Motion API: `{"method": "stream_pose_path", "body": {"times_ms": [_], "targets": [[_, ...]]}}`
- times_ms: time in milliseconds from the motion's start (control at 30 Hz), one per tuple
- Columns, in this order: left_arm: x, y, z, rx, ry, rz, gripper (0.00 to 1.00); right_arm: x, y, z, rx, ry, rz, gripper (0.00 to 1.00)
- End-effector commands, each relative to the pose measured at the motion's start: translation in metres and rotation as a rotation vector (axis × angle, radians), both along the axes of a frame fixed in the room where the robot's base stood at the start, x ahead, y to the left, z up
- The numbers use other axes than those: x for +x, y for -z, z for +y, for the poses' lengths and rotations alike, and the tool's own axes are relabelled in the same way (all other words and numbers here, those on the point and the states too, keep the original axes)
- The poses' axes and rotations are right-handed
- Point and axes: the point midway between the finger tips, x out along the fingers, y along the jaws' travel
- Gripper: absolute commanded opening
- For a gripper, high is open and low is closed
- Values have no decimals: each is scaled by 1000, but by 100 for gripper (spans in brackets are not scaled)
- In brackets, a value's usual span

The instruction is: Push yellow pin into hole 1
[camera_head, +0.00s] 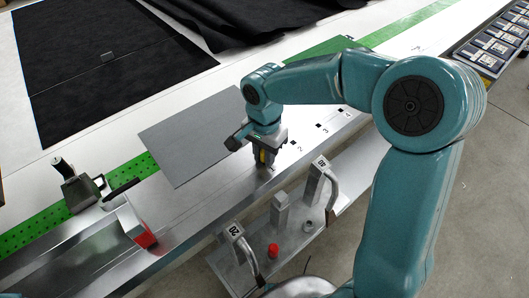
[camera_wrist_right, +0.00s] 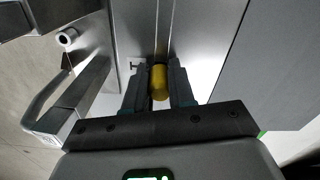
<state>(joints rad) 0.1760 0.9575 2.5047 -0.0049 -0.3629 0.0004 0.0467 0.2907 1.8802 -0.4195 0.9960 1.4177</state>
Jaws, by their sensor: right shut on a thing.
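The yellow pin (camera_head: 263,156) is between the fingers of my right gripper (camera_head: 265,162) in the head view, low over the light metal strip. In the right wrist view the pin (camera_wrist_right: 159,80) shows as a yellow cylinder with a finger on each side, and the right gripper (camera_wrist_right: 159,88) is shut on it. Small dark square holes by the numbers 2 (camera_head: 292,143), 3 (camera_head: 318,126) and 4 (camera_head: 340,106) run along the strip. Hole 1 is hidden by the gripper or too small to tell. Whether the pin's lower end is in a hole cannot be seen. My left gripper is not in view.
A grey plate (camera_head: 185,140) lies left of the gripper. Below the strip, a shelf holds handled blocks marked 20 (camera_head: 235,231) and 40 (camera_head: 321,162), a grey post (camera_head: 280,212) and a red piece (camera_head: 273,250). A green perforated strip (camera_head: 35,232) lies at the left.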

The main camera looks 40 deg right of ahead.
Motion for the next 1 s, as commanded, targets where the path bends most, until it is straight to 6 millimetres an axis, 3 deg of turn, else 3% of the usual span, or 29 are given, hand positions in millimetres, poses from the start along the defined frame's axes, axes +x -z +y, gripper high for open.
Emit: {"method": "stream_pose_path", "body": {"times_ms": [533,567,633,667,1000], "targets": [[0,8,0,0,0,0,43,-2,12,1,1,-1,9,0],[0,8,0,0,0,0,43,-2,12,1,2,-1,10,27],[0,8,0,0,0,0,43,-2,13,1,1,-1,12,50],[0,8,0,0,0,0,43,-3,13,1,1,-1,13,54],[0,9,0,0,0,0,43,-4,14,-1,0,1,19,54]]}}
